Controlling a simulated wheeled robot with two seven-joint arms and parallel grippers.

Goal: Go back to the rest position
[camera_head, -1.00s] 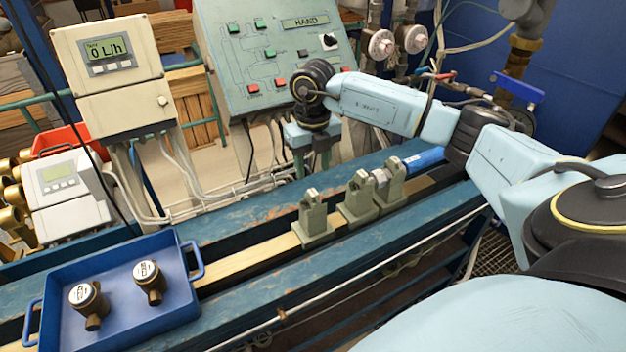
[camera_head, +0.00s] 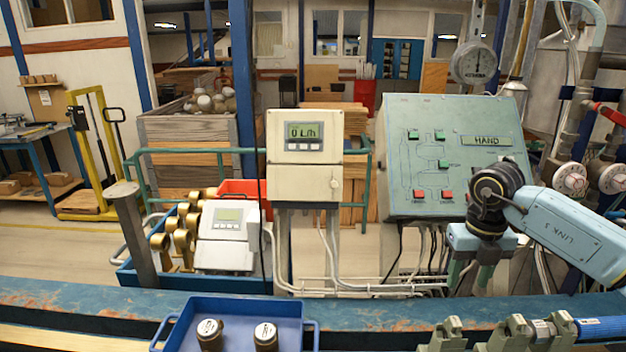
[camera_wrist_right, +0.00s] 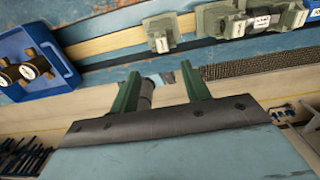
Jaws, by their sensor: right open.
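My right gripper (camera_head: 472,276) hangs in front of the lower edge of the green control panel (camera_head: 450,150), above and behind the bench clamps. In the right wrist view its two green fingers (camera_wrist_right: 162,88) are spread apart. A small grey part shows beside the left finger, and I cannot tell what it is. My right arm reaches in from the right edge of the head view. My left gripper is not in view.
A blue tray (camera_head: 285,309) with two brass meters (camera_head: 265,336) sits on the bench (camera_head: 90,299). Grey-green clamps (camera_head: 495,335) stand to its right. A display box (camera_head: 304,150) stands behind. Pipes with gauges (camera_head: 570,178) are at the right.

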